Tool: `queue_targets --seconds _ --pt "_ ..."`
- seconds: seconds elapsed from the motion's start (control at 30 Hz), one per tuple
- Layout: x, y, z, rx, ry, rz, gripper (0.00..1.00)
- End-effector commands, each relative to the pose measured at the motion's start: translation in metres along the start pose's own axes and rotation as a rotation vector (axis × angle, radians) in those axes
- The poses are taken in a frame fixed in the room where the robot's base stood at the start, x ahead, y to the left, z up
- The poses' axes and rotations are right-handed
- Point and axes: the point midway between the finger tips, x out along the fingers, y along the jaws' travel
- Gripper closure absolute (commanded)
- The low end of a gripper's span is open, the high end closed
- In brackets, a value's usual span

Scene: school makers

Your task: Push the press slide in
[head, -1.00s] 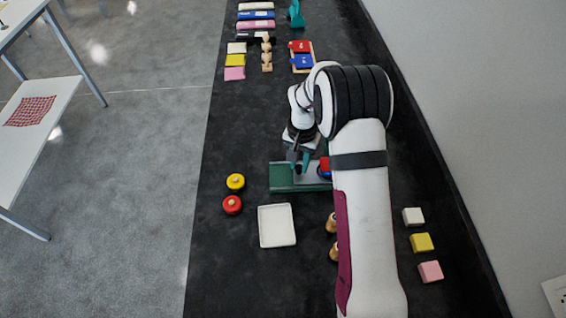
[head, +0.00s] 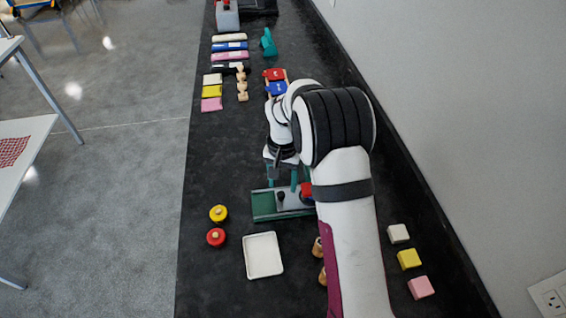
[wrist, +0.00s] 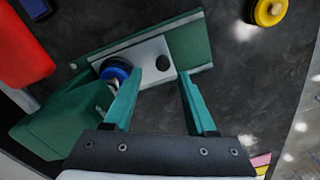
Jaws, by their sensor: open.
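The press has a dark green base (head: 263,206) on the black bench, partly hidden by my arm in the head view. Its pale grey slide (head: 292,204) lies on the base and carries a round black knob (head: 280,197). In the wrist view the slide (wrist: 148,49) reaches under a blue ring-shaped part (wrist: 116,71) beside the press's green body (wrist: 60,122). My gripper (wrist: 159,74) is open and empty. In the head view its teal fingers (head: 282,180) are at the slide's far side; contact cannot be told.
A white tray (head: 262,255) and yellow (head: 218,213) and red (head: 216,237) round pieces lie near the press. White, yellow (head: 409,259) and pink blocks sit right of my arm. A red part (wrist: 22,50) fills the wrist view's left edge.

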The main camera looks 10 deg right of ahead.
Motion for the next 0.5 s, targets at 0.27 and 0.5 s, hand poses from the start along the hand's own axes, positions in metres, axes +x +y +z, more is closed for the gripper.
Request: queue_targets --seconds 0.27,0.5 --pt "-0.088 0.0 -0.001 0.001 0.005 -0.002 0.43" --pt "-0.12 0.001 0.0 0.001 0.001 0.0 0.43"
